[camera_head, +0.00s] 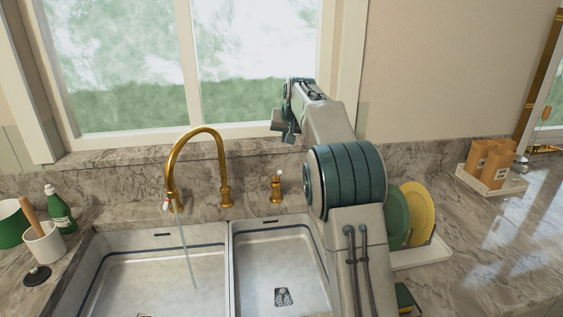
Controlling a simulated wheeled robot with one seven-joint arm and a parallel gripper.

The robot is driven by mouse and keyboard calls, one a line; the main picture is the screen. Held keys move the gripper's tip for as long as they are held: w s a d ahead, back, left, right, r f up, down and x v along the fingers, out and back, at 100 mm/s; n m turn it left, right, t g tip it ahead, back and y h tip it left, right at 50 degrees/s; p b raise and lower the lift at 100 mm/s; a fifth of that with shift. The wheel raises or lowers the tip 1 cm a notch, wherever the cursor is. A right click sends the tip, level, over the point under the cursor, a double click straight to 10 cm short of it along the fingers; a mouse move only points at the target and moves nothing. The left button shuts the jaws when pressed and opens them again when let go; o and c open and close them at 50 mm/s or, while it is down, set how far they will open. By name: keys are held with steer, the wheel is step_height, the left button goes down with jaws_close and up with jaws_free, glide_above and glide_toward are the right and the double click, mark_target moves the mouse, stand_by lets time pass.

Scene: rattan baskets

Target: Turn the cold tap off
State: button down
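A gold gooseneck faucet (207,134) stands behind the double sink. A thin stream of water (187,252) runs from its spout into the left basin (155,275).
A green bottle (60,210) and a white utensil crock (43,243) stand left of the sink. A rack with a green plate (396,217) and a yellow plate (418,212) stands right. A tray (491,181) holds orange containers. The right counter is largely clear.

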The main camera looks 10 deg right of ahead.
steer(key=p+x, duration=0.1)
steer(key=x, duration=0.2)
steer(key=s+p+x, duration=0.1)
steer(key=x, duration=0.3)
steer(key=f+p+x, duration=0.1)
steer(key=x, duration=0.2)
steer(key=shift+s+a+f, duration=0.1)
steer(key=shift+a+f, duration=0.05)
steer(key=shift+a, duration=0.05)
steer(key=shift+s+a+f, duration=0.1)
steer(key=shift+s+f, duration=0.05)
steer(key=shift+s, duration=0.15)
steer(key=shift+s+a+f, duration=0.1)
steer(key=shift+s+f, duration=0.1)
steer(key=shift+f, duration=0.3)
steer(key=shift+s+f, duration=0.15)
steer(key=shift+s, duration=0.05)
steer(key=shift+f, duration=0.15)
